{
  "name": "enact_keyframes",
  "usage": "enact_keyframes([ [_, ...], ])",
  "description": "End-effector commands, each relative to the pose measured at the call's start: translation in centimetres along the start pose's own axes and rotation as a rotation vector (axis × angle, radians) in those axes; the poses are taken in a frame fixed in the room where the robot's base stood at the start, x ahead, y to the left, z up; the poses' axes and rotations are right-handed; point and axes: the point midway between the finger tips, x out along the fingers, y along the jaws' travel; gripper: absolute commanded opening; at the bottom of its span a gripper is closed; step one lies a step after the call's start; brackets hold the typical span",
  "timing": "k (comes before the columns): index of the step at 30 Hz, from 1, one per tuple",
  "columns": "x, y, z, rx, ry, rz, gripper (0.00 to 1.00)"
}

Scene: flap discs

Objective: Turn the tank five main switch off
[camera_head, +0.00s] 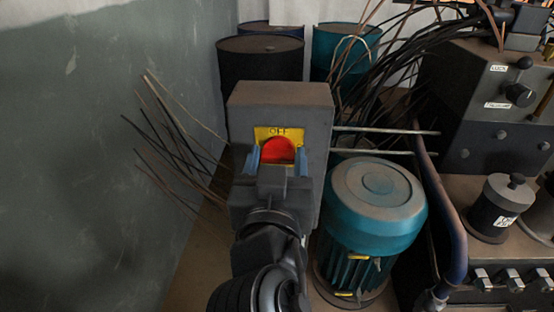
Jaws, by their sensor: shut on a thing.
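The main switch is a red knob (278,150) on a yellow plate (278,132) marked "OFF" at its top. It sits on the front of a tall grey box (318,130) in the middle of the view. My gripper (277,158) is in front of the box, with its blue fingers on the left and right sides of the red knob, shut on it. My gripper and arm hide the knob's lower part, the lower part of the plate and much of the box front. No "tank five" label is readable.
A teal motor (376,205) stands close to the box's right. Stiff cables (180,140) stick out at its left, near the green wall (90,150). A control cabinet (480,110) and a pipe (440,205) are at the right. Dark and teal drums (262,62) stand behind.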

Motion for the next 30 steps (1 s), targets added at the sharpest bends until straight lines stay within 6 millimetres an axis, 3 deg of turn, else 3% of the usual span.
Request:
enact_keyframes([
  [5,-0.01,0.03,0.01,0.0,0.0,0.001,0.27],
  [17,-0.02,-0.05,-0.13,-0.088,0.0,0.0,0.27],
  [30,-0.01,-0.21,-0.23,-0.461,-0.001,0.0,0.27],
])
